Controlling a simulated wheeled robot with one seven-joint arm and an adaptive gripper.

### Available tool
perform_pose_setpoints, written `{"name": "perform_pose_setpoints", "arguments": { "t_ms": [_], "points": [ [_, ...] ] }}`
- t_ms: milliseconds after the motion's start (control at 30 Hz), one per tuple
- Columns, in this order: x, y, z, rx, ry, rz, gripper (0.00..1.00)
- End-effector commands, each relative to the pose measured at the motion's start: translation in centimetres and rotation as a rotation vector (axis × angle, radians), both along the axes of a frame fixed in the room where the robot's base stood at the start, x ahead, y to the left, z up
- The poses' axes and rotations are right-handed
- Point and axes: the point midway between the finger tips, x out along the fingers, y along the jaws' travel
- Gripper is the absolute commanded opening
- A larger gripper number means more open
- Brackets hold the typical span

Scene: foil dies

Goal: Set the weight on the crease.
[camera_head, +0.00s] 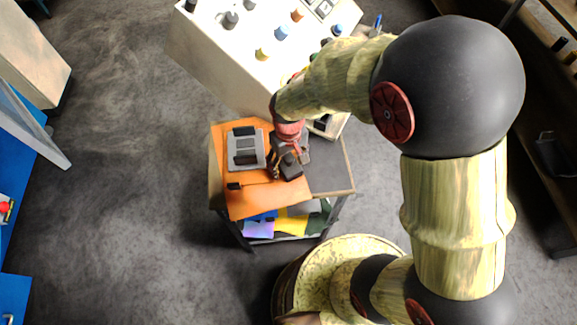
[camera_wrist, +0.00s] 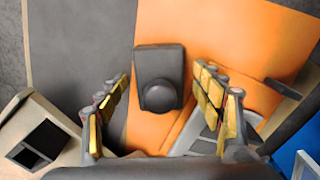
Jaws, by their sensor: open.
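The weight, a dark block with a round knob on top (camera_wrist: 158,75), stands on the orange sheet (camera_wrist: 215,32) near the sheet's edge with a dark grey surface. In the head view the weight (camera_head: 291,168) shows just below my gripper (camera_head: 285,155). In the wrist view my gripper (camera_wrist: 162,82) is open, with one finger on each side of the weight and a visible gap on both sides. I cannot make out a clear crease in either view. The orange sheet also shows in the head view (camera_head: 265,203), partly covered by my gripper.
A grey plate (camera_head: 232,150) with dark bars lies on the orange sheet, left of the weight. A thin dark-headed tool (camera_head: 236,186) lies below it. The dark grey tabletop (camera_head: 328,172) at right is clear. A pale bench (camera_head: 215,45) with several knobs stands behind.

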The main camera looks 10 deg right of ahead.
Motion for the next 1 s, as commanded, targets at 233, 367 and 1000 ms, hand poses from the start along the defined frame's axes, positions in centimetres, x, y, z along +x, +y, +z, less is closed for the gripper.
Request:
{"name": "perform_pose_setpoints", "arguments": {
  "t_ms": [233,367,1000],
  "points": [
    [0.02,0.0,-0.37,0.0,-0.001,0.0,0.67],
    [0.02,0.0,-0.35,0.0,-0.001,0.0,0.6],
    [0.03,0.01,-0.34,0.0,-0.001,0.0,0.23]
  ]
}}
